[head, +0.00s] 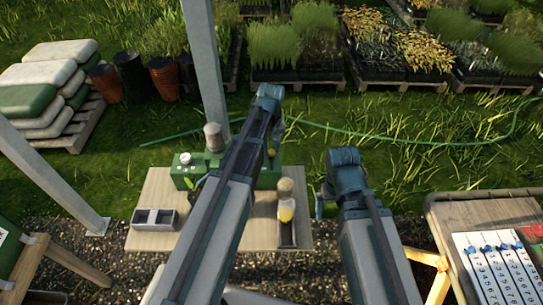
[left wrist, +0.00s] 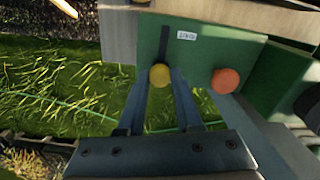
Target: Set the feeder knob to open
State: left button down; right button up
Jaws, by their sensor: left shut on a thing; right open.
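A green machine (head: 267,180) stands on the wooden table, partly hidden behind my left arm. In the left wrist view its green panel (left wrist: 208,58) bears a round yellow knob (left wrist: 159,75), an orange-red knob (left wrist: 225,81) to the right and a small white label (left wrist: 187,35), too small to read. A dark strip runs up the panel from the yellow knob. My left gripper (left wrist: 162,83) is shut on the yellow knob, a finger on each side. My right gripper (head: 319,205) is open and off to the right of the table, apart from the machine.
A grey post (head: 205,65) rises behind the table. A second table (head: 440,215) with a numbered sheet stands at the right.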

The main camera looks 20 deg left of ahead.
aim_at(271, 150)
pick_arm(q)
jog(key=shift+w+a, duration=0.1)
jog(key=shift+w, duration=0.35)
jog(key=c, duration=0.6)
grip_release()
notch_tip(271, 150, up, 14)
jog(key=p, duration=1.4)
jog(key=shift+s, duration=0.1)
jog(key=shift+f, duration=0.15)
